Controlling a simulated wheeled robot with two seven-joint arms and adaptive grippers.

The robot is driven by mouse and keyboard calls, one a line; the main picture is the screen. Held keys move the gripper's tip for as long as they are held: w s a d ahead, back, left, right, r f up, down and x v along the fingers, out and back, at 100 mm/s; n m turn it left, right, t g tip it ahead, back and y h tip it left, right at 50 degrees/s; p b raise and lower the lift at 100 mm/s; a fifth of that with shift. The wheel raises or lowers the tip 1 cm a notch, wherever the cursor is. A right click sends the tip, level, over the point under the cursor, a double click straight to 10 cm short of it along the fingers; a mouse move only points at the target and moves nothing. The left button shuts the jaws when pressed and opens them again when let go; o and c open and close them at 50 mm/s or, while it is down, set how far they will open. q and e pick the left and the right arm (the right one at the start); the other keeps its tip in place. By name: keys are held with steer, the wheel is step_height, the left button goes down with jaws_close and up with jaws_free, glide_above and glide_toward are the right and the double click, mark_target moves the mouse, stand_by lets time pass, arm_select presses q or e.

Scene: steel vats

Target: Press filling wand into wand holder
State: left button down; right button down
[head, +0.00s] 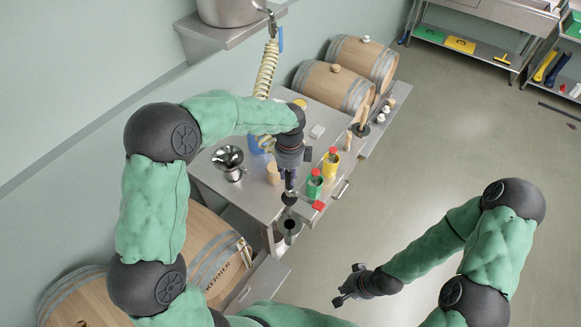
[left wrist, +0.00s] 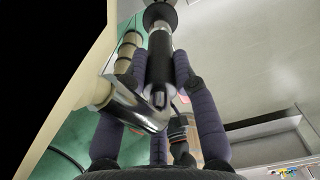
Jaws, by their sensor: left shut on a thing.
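My left gripper (head: 289,182) points down over the front edge of the steel table. It is shut on the filling wand, whose black grip and steel body (left wrist: 160,62) lie between the fingers in the left wrist view. A black disc (left wrist: 160,16) sits beyond the wand's grip there; a black disc also shows below the gripper in the head view (head: 289,198). A dark round part (head: 292,224) lies lower, past the table edge; I cannot tell whether it is the wand holder or touches the wand. My right gripper (head: 347,285) is open and empty over the floor.
On the steel table (head: 262,200) stand a steel funnel (head: 229,160), a green container (head: 314,184) and a yellow container (head: 330,163). A coiled cream hose (head: 266,70) hangs behind.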

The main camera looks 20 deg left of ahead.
mark_target(289, 184)
stand_by(0.3)
arm_select(q)
steer(key=shift+f+b, duration=1.65)
steer(key=shift+f, duration=1.2)
